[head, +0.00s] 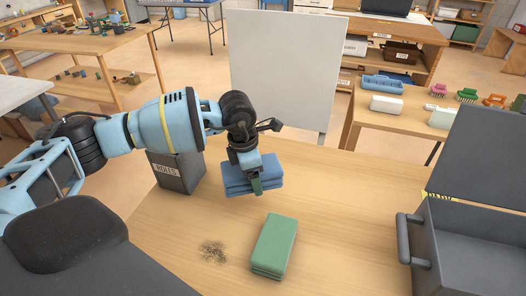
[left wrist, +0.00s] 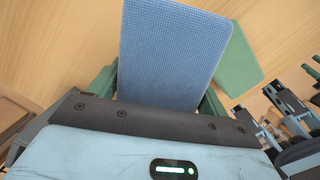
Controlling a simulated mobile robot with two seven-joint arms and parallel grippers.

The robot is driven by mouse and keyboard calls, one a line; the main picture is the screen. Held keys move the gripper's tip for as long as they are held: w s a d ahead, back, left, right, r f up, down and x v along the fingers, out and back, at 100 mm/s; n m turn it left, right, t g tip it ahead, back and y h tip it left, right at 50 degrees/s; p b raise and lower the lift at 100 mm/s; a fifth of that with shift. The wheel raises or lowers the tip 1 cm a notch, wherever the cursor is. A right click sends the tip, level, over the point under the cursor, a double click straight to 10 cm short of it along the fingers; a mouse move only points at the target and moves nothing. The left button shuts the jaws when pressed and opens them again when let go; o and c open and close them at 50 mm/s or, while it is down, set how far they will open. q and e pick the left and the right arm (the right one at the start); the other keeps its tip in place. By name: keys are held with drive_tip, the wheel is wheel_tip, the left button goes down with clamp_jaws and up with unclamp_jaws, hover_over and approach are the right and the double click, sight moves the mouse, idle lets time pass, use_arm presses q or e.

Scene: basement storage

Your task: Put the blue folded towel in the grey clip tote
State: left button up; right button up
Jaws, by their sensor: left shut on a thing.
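The blue folded towel (head: 253,176) is in my left gripper (head: 256,184) in the head view, over the left-middle of the wooden table. In the left wrist view the towel (left wrist: 172,55) lies between the green fingers of my left gripper (left wrist: 160,95), which is shut on it. I cannot tell clearly how high it is above the table. The grey clip tote (head: 470,250) stands at the right edge of the head view with its lid (head: 482,150) raised, well to the right of the towel. My right gripper is not in the head view.
A green folded towel (head: 274,246) lies on the table (head: 340,220) in front of the blue one. A white board (head: 285,75) stands behind the table. The tabletop between green towel and tote is clear.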

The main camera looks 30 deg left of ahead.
use_arm(q)
drive_tip(key=s+d+r+m+g, duration=0.1)
drive_tip(key=s+m, duration=0.3)
drive_tip(key=m, duration=0.5)
drive_tip(key=s+d+r+m+g, duration=0.1)
drive_tip(key=s+d+m, duration=0.3)
drive_tip(key=m, duration=0.5)
drive_tip(key=s+d+r+m+g+y, duration=0.1)
drive_tip(key=s+d+m, duration=0.1)
drive_tip(key=s+m, duration=0.4)
drive_tip(key=m, duration=0.3)
drive_tip(key=shift+s+d+r, duration=0.2)
drive_tip(key=shift+d+r, duration=0.15)
drive_tip(key=shift+d, duration=0.05)
